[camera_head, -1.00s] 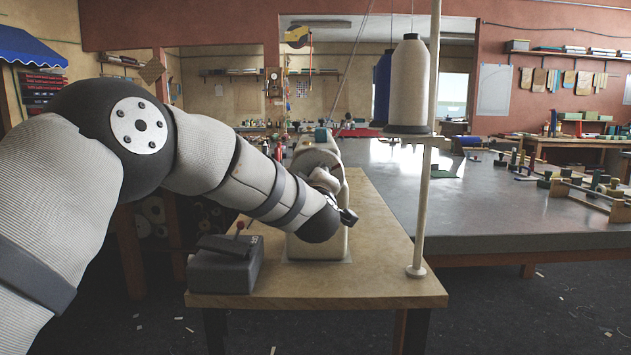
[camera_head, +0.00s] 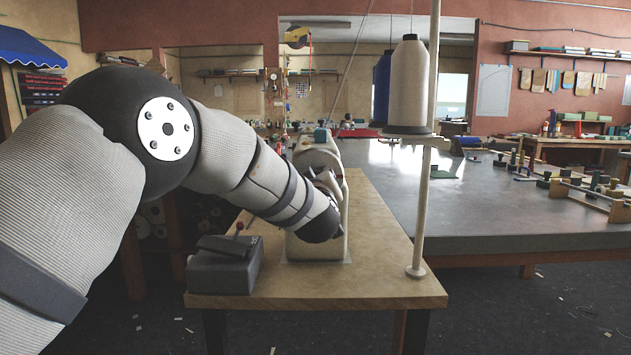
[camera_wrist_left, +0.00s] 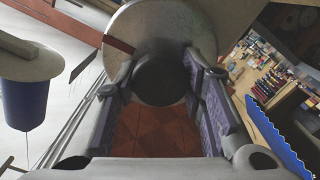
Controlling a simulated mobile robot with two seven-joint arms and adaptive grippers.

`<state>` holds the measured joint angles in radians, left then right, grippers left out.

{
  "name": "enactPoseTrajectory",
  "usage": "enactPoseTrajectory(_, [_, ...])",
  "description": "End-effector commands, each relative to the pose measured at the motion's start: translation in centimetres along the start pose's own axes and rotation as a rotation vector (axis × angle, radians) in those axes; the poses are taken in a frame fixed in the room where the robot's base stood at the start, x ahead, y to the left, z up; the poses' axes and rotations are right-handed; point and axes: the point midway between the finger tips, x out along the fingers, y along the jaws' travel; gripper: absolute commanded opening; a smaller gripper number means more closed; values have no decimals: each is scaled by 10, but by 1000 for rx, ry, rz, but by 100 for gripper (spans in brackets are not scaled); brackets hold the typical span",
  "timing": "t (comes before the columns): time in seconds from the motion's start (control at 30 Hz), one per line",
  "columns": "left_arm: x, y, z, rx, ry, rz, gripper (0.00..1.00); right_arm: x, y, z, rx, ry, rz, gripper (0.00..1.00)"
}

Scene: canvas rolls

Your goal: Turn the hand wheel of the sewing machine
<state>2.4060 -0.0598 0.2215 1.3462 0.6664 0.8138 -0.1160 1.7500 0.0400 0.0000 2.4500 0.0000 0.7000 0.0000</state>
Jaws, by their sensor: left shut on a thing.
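The pale sewing machine (camera_head: 310,248) stands on a small wooden table. In the left wrist view its hand wheel (camera_wrist_left: 180,30) is a large grey disc with a dark round hub or knob (camera_wrist_left: 160,78) in front. My left gripper (camera_wrist_left: 160,85) faces the wheel, with one finger on each side of the dark knob, and is shut on it. In the head view my left gripper (camera_head: 328,183) is small and partly hidden by my wrist, at the near side of the machine. Its grip is not clear there. My right gripper is not in view.
A grey box with a red-knobbed lever (camera_head: 225,266) sits at the table's front left. A thread stand pole (camera_head: 421,230) with a white cone (camera_head: 409,85) and a blue one (camera_head: 381,88) rises at the right. A wide grey worktable (camera_head: 470,215) lies behind.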

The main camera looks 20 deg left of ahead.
Motion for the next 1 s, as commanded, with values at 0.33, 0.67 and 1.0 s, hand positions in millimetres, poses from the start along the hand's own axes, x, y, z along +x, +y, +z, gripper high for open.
enactPoseTrajectory(0.33, [0, 1, -1, 0, 2, 1, 48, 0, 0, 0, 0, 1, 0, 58])
enactPoseTrajectory(0.67, [0, 0, 0, 0, 1, 0, 58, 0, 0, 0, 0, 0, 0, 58])
enactPoseTrajectory(1.0, [-69, 1, -1, 2, -1, 3, 58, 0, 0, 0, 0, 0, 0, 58])
